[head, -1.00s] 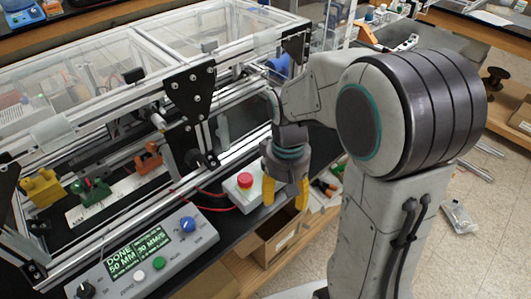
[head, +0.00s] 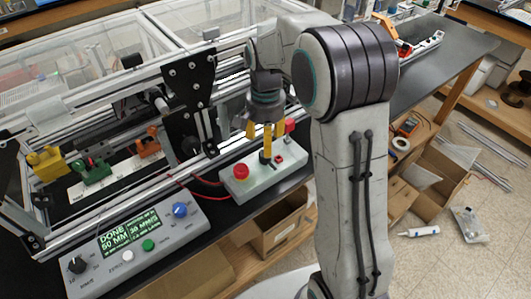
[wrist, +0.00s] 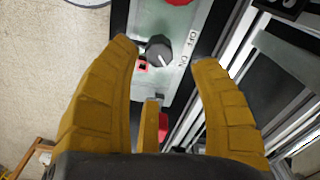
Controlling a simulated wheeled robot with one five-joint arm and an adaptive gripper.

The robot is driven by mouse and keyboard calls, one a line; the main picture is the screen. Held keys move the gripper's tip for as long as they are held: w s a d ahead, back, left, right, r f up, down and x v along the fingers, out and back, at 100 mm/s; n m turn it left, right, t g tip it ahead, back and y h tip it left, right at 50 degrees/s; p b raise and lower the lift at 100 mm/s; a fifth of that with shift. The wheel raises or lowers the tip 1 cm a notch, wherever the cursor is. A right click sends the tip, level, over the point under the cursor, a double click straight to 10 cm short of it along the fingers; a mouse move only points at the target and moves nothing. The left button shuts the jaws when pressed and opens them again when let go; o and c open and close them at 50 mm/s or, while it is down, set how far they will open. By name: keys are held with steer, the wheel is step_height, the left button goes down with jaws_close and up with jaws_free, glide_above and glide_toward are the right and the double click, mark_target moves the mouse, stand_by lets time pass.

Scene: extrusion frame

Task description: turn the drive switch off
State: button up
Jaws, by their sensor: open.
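The drive switch is a dark grey rotary knob (wrist: 158,50) on a pale control box (head: 250,186). In the wrist view its white pointer line aims down and right, nearer the ON mark than the OFF mark. My gripper (head: 265,138) is above the right part of the box, with yellow fingers spread and nothing between them. In the wrist view the knob shows between the tips of my gripper (wrist: 165,54); I cannot tell the height gap. In the head view the fingers partly hide the knob.
A red push button (head: 241,171) stands at the box's left end. A small red square light (wrist: 143,66) is beside the knob. A grey control panel (head: 140,250) with a screen lies to the left. The aluminium frame (head: 190,95) rises behind the box.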

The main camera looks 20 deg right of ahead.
mark_target(268, 160)
steer(key=shift+f, duration=2.9)
steer(key=shift+o, duration=0.3)
jaws_close()
